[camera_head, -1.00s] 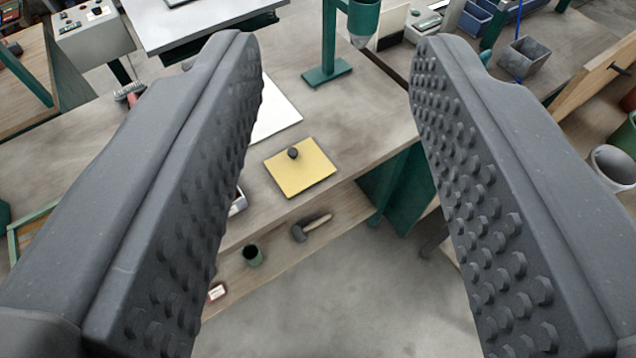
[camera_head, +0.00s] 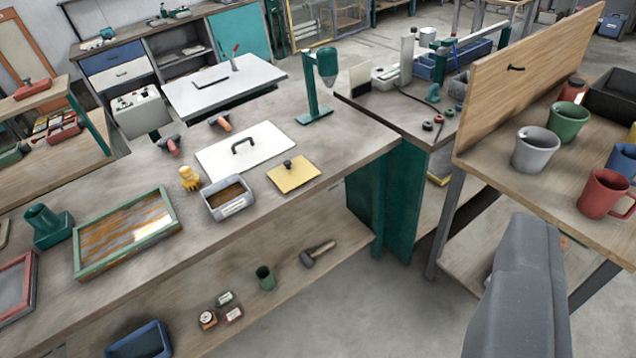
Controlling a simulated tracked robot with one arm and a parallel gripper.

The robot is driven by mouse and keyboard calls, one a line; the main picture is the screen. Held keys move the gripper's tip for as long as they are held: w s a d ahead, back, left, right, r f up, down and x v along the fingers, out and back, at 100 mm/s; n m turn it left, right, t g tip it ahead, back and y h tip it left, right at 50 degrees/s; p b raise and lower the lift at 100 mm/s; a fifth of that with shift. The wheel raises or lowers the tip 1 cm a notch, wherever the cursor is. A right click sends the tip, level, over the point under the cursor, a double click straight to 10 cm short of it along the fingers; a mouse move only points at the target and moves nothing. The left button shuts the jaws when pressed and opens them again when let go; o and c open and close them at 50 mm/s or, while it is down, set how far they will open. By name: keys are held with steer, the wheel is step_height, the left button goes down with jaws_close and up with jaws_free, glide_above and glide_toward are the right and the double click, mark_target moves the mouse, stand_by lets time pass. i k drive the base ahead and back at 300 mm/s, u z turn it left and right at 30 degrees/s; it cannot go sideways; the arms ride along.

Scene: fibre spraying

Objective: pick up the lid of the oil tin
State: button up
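A flat yellow square lid with a small black knob (camera_head: 293,177) lies on the wooden bench near its front edge. Beside it on the left stands an open grey tin (camera_head: 230,210) with brown contents and a pale label. I cannot read the label; the yellow lid looks about the tin's size. One dark grey finger of my gripper (camera_head: 520,285) shows at the lower right, well apart from the lid and in front of the floor. The other finger is not visible, so the opening cannot be judged. Nothing is seen held.
A white plate with a black handle (camera_head: 246,150) lies behind the yellow lid. A green stand (camera_head: 312,100) rises farther back. A green-framed tray (camera_head: 125,232) lies left. On the right are a tilted wooden board (camera_head: 525,80) and several mugs.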

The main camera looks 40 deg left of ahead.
mark_target(289, 176)
steer(key=i, duration=2.3)
steer(key=u, duration=1.3)
steer(key=i, duration=0.65)
steer(key=u, duration=0.35)
